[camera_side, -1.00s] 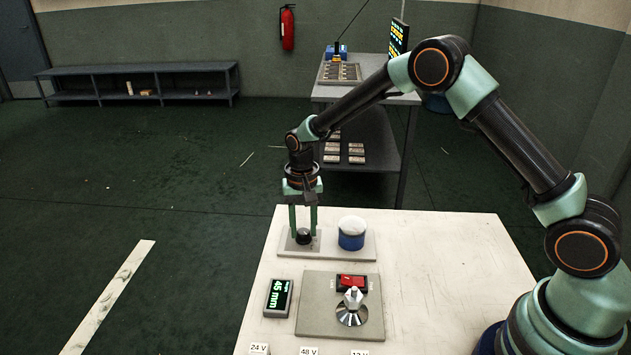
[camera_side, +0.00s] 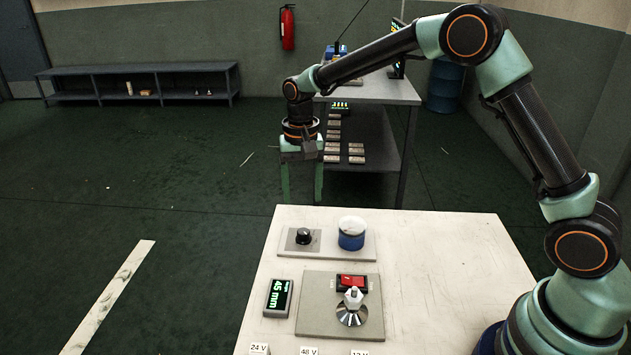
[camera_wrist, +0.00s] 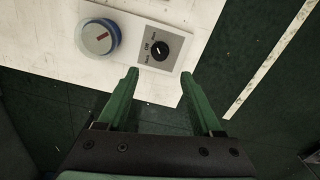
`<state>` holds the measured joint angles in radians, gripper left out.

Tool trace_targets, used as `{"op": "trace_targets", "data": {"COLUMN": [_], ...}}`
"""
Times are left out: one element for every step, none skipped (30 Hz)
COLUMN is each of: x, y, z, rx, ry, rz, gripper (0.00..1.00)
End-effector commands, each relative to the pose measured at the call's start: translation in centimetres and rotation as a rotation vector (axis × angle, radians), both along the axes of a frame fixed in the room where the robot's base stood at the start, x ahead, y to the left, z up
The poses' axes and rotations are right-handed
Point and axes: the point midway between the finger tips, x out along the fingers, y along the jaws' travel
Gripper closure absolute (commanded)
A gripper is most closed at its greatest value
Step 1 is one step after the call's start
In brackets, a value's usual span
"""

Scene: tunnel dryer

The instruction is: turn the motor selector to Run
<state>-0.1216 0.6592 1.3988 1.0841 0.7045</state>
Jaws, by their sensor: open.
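The motor selector (camera_side: 304,236) is a small black knob on a grey plate near the far left edge of the table. In the wrist view the selector (camera_wrist: 160,48) has a pale pointer line and small labels around it; I cannot surely read which label it points at. My gripper (camera_side: 302,198) is open and empty, pointing down, above and apart from the knob. In the wrist view my gripper (camera_wrist: 159,77) shows two green fingers spread apart, with the knob ahead of them and not between them.
A blue dial with a white top (camera_side: 352,233) stands close to the right of the selector. Nearer are a 45 mm display (camera_side: 278,298), a red rocker switch (camera_side: 351,283) and a silver knob (camera_side: 352,307). The table's right part (camera_side: 440,270) is clear.

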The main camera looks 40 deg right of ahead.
Motion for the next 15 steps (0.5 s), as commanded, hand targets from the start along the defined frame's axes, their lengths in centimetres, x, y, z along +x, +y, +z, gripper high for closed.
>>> {"op": "trace_targets", "data": {"x": [0.1, 0.1, 0.1, 0.1, 0.1, 0.0, 0.0, 0.0, 0.0, 0.0, 0.0, 0.0, 0.0, 0.0, 0.0], "y": [0.0, 0.0, 0.0, 0.0, 0.0, 0.0, 0.0, 0.0, 0.0, 0.0, 0.0, 0.0, 0.0, 0.0, 0.0], "z": [0.8, 1.1, 1.5, 1.7, 1.9, 2.1, 2.1, 2.2, 2.3, 2.3, 2.3, 2.3, 2.3, 2.3, 2.3], "rx": [0.0, 0.0, 0.001, 0.001, 0.0, -0.001, 0.0, 0.0, 0.0, 0.0, 0.0, 0.0, 0.0, 0.0, 0.0], "ry": [-0.004, -0.004, -0.003, -0.003, -0.002, -0.001, 0.0, 0.0, 0.0, 0.0, 0.0, 0.0, 0.0, 0.0, 0.0], "rz": [0.0, 0.0, 0.0, 0.0, 0.0, 0.0, 0.0, 0.0, 0.0, 0.0, 0.0, 0.0, 0.0, 0.0, 0.0], "gripper": [0.33, 0.33, 0.33, 0.33, 0.33, 0.33, 0.33, 0.33, 0.33, 0.33, 0.33, 0.33, 0.33, 0.33, 0.33]}}
